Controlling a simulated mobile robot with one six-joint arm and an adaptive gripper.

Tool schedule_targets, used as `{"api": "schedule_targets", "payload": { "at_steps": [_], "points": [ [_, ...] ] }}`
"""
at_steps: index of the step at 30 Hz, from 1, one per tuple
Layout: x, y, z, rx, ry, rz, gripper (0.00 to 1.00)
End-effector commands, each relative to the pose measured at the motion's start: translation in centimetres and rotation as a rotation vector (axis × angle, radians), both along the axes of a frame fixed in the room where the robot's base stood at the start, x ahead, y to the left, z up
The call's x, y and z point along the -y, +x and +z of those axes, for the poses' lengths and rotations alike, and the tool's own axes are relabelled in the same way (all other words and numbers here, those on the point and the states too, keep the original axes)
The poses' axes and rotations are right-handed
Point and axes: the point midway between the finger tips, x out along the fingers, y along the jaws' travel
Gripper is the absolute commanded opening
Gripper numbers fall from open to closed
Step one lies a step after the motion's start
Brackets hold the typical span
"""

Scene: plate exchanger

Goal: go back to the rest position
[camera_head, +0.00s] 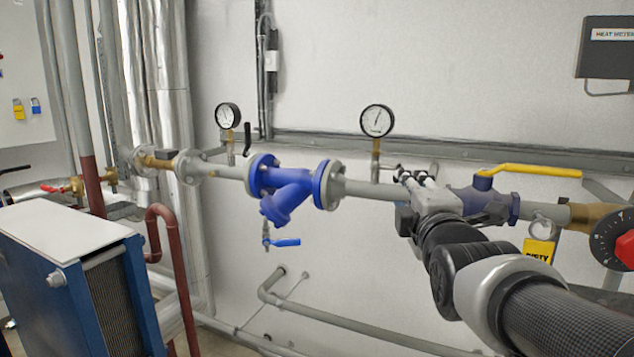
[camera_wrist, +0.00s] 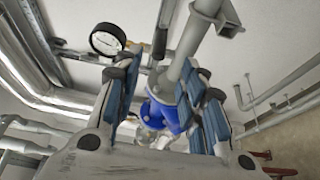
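My gripper (camera_head: 410,175) is at the end of my arm, which reaches in from the lower right in the head view. It is in front of the horizontal pipe, between the right pressure gauge (camera_head: 376,121) and the yellow-handled valve (camera_head: 487,200). In the wrist view my gripper (camera_wrist: 165,78) has its two blue-padded fingers apart. Nothing is held between them. The grey pipe (camera_wrist: 184,60) and the blue strainer (camera_wrist: 161,113) show beyond the gap. Whether a finger touches the pipe cannot be told.
The blue strainer (camera_head: 284,190) with a small blue-handled drain valve (camera_head: 283,242) is left of my gripper. A yellow tag (camera_head: 538,249) and a red-knobbed dial (camera_head: 612,240) are close to my arm. The plate exchanger (camera_head: 70,275) stands at lower left.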

Motion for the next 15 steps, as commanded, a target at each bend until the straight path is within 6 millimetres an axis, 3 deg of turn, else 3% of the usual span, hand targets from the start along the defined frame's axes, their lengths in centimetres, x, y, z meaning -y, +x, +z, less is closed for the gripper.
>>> {"api": "schedule_targets", "payload": {
  "at_steps": [6, 15],
  "points": [
    [-0.2, -1.8, 0.0, 0.000, 0.001, 0.000, 0.38],
    [-0.2, -1.9, -0.1, -0.001, 0.001, 0.000, 0.38]
  ]
}}
